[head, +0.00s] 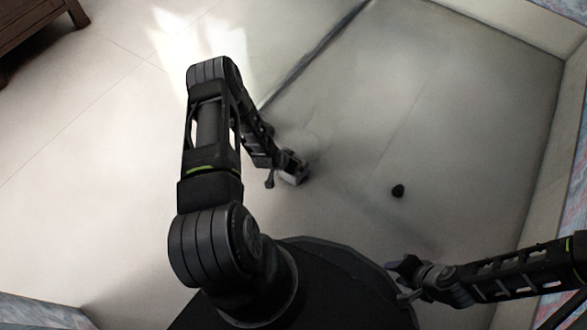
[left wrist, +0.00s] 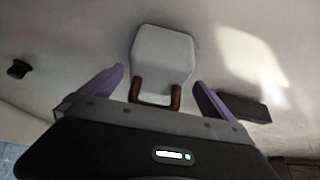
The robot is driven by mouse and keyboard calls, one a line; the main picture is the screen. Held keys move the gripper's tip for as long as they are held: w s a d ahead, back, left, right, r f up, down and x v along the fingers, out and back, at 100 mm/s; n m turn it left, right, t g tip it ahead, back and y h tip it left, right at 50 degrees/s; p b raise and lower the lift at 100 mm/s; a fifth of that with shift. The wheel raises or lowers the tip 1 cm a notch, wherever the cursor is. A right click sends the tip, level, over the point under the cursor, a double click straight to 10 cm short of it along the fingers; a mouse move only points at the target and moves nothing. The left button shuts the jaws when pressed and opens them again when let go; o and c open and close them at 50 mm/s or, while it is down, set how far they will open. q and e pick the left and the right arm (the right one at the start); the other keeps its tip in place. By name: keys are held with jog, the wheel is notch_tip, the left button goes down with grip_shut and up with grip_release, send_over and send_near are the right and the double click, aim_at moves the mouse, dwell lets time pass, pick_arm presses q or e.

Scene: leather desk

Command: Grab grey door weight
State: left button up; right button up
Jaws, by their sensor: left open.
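The grey door weight (left wrist: 163,55) lies on the floor in the left wrist view, a pale block with a brown handle (left wrist: 155,98) on the side nearest me. My left gripper (left wrist: 159,77) is open, with one purple finger on each side of the handle and a gap to both. In the head view the weight (head: 295,179) is a small grey patch, partly hidden by my left gripper (head: 283,178). My right gripper (head: 403,281) is low at the right in the head view, away from the weight; its jaws are too small to judge.
A small black object (head: 398,190) lies on the floor to the right of the weight. A dark flat block (left wrist: 246,107) shows right of the gripper in the left wrist view. Brown wooden furniture (head: 30,25) stands at the upper left. Floor around the weight is mostly clear.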

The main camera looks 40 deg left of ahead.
pick_arm(q)
jog(key=b+x, duration=0.1)
jog(key=x, duration=0.1)
jog(key=b+x, duration=0.1)
jog(key=x, duration=0.1)
jog(key=shift+d+f, duration=0.15)
jog(key=shift+d, duration=0.1)
jog(key=c, duration=2.1)
jog(key=shift+w, duration=0.15)
